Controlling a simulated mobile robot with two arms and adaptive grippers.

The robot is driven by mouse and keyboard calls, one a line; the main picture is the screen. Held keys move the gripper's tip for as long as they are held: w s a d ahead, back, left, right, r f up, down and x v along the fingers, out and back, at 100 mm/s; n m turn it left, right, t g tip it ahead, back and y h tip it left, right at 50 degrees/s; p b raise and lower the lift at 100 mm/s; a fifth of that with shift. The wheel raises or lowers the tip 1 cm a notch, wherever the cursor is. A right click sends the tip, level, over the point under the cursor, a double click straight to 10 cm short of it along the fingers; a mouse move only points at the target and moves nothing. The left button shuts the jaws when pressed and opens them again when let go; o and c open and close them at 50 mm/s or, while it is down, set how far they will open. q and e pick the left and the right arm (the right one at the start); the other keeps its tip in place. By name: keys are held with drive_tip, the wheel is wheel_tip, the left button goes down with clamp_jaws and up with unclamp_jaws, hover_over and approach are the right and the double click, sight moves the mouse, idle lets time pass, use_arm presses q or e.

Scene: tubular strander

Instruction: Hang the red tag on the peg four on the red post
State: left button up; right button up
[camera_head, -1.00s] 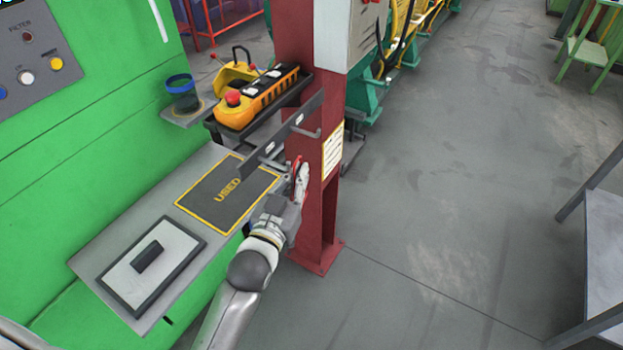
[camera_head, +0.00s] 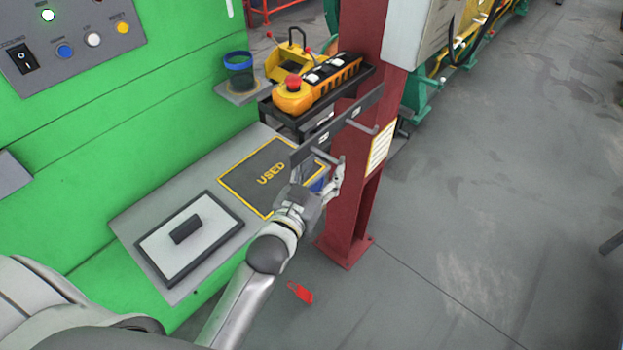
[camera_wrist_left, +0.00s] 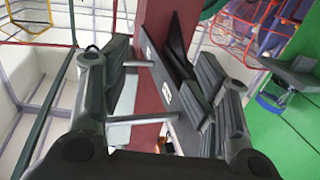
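The red tag (camera_head: 300,292) is loose, below and apart from my left gripper, against the grey floor left of the post's foot. I cannot tell whether it lies on the floor or is in the air. The red post (camera_head: 349,225) carries a dark bar (camera_head: 350,120) with grey pegs (camera_head: 362,128). My left gripper (camera_head: 326,186) is at the bar's near end, just below the nearest peg. In the left wrist view its fingers (camera_wrist_left: 155,85) are apart, with pegs and bar between them and no tag. Peg numbers are unreadable. My right gripper is out of view.
A grey shelf on the green machine holds a mat marked USED (camera_head: 262,177) and a framed plate (camera_head: 190,237). A yellow control pendant (camera_head: 315,85) sits in a dark tray behind the bar.

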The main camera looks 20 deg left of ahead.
use_arm(q)
drive_tip(key=s+a, duration=0.1)
drive_tip(key=s, duration=1.1)
drive_tip(key=s+f+g, duration=0.2)
drive_tip(key=f+g, duration=0.1)
drive_tip(key=f, duration=0.8)
drive_tip(key=s+d+f+g, duration=0.1)
drive_tip(key=s+f+g, duration=0.1)
drive_tip(key=f, duration=1)
drive_tip(key=s+f+g, duration=0.3)
drive_tip(key=f, duration=0.8)
drive_tip(key=s+a+f+g, duration=0.3)
drive_tip(key=s+f+g, duration=0.1)
drive_tip(key=s+f, duration=0.6)
drive_tip(key=s+a+f+m+g+y, duration=0.1)
drive_tip(key=s+a+f+g, duration=0.2)
drive_tip(key=s+f, duration=0.8)
drive_tip(key=s+g, duration=0.1)
drive_tip(key=s, duration=0.4)
drive_tip(key=shift+a+g+y, duration=0.3)
drive_tip(key=shift+a+g, duration=0.1)
drive_tip(key=shift+o, duration=0.2)
drive_tip(key=shift+w+f, duration=0.1)
